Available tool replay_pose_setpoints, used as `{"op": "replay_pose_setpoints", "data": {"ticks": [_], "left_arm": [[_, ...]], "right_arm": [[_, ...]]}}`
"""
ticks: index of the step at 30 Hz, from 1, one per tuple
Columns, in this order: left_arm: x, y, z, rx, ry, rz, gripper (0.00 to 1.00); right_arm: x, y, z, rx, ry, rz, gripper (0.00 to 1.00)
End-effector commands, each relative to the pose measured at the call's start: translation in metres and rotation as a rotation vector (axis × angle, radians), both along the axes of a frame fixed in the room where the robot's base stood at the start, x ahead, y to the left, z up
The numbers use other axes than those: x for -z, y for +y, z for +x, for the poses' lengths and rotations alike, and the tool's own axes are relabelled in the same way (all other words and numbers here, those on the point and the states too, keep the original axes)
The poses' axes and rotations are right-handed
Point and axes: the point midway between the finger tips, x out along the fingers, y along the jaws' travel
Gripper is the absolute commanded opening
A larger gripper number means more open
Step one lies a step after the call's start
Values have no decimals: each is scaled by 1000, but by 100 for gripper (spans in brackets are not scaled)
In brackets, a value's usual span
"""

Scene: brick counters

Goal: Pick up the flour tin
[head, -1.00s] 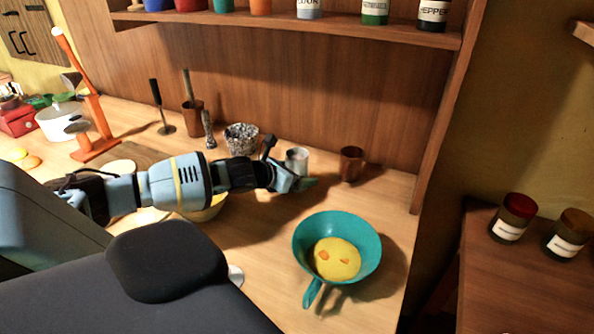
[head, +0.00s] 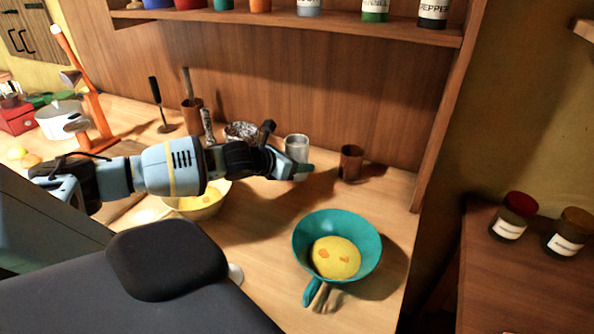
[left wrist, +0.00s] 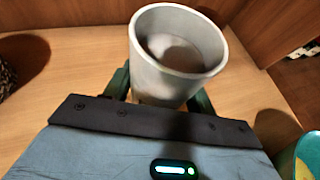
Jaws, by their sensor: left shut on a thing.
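The flour tin (head: 296,148) is a plain grey metal can, open at the top, with no label in sight. My left gripper (head: 300,170) is shut on it near the back of the counter. In the left wrist view the tin (left wrist: 178,50) stands between the two dark green fingers of the left gripper (left wrist: 160,92). It looks upright, slightly tilted in that view, and its inside is in shadow. The gripper hides the tin's lower part, so its gap to the counter is hard to judge. My right gripper is not in view.
A brown cup (head: 351,163) stands just right of the tin. A speckled pot (head: 240,131) is to its left, partly behind my arm. A teal pan (head: 375,243) with yellow food is in front. The back panel and shelf (head: 400,31) are close behind.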

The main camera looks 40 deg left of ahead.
Motion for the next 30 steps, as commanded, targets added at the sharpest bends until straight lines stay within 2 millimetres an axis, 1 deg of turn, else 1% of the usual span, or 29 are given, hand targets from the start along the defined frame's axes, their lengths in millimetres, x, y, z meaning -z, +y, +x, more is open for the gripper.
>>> {"op": "replay_pose_setpoints", "data": {"ticks": [1, 3, 6, 11, 16, 30], "left_arm": [[-14, 1, 1, 1, -7, 3, 23], [-27, 0, 1, 0, -6, 2, 23], [-44, 0, 1, 0, -6, 1, 23], [-62, 0, 1, -1, -5, 0, 23], [-67, 0, 0, 0, -2, -1, 23], [-67, 0, 0, 0, -2, -1, 23]], "right_arm": [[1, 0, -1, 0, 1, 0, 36], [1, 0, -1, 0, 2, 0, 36], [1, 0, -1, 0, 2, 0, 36], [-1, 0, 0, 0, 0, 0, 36], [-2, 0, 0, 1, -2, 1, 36], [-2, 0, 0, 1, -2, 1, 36]]}}
